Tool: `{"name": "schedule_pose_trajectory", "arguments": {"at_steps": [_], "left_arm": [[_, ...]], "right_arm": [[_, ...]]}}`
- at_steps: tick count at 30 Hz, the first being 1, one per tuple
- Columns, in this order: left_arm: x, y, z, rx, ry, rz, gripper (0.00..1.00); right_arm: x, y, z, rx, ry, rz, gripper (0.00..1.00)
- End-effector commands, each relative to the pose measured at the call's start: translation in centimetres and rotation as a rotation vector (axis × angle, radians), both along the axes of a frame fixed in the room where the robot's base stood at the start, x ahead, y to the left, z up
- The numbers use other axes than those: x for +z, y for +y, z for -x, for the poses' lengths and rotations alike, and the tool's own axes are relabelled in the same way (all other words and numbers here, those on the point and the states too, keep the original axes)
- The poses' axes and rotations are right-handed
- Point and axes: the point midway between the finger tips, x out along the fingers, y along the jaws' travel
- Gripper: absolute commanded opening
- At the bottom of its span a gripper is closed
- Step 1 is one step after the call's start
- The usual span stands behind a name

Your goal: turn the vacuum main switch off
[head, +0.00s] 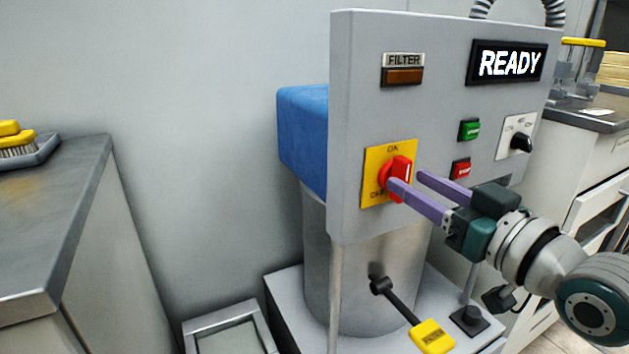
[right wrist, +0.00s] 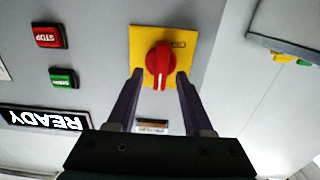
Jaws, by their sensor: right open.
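The vacuum main switch is a red rotary knob (head: 398,172) on a yellow plate (head: 374,187) on the grey control panel. ON is printed at the top of the plate and OFF at the lower left. The knob's grip looks about upright, in line with ON. My right gripper (head: 405,179) is open in front of the plate, its purple fingers pointing at the switch. In the right wrist view the knob (right wrist: 159,65) shows between the fingertips of the gripper (right wrist: 159,74), with small gaps visible. My left gripper is not in view.
The panel also carries a READY display (head: 508,63), a FILTER lamp (head: 403,76), green (head: 469,130) and red (head: 461,169) buttons, and a black selector (head: 521,143). A counter (head: 50,220) stands left.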

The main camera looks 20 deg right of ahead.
Motion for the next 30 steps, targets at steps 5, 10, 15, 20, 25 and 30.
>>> {"name": "schedule_pose_trajectory", "arguments": {"at_steps": [5, 10, 15, 20, 25, 30], "left_arm": [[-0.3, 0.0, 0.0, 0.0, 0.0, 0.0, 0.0], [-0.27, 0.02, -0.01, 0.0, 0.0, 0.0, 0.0], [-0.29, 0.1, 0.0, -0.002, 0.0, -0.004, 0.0], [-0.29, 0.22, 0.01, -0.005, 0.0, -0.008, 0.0], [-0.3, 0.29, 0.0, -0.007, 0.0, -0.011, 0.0], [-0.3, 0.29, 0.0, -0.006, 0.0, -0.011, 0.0]], "right_arm": [[0.01, 0.09, -1.1, 0.0, -0.001, 0.0, 0.51], [0.0, 0.11, -1.16, 0.0, 0.001, -0.001, 0.51], [0.01, 0.11, -1.14, 0.0, 0.0, 0.0, 0.42], [0.01, 0.1, -1.14, 0.0, 0.0, 0.0, 0.24], [0.01, 0.1, -1.13, 0.0, 0.0, 0.0, 0.05], [0.01, 0.1, -1.13, 0.0, 0.0, 0.0, 0.0]]}}
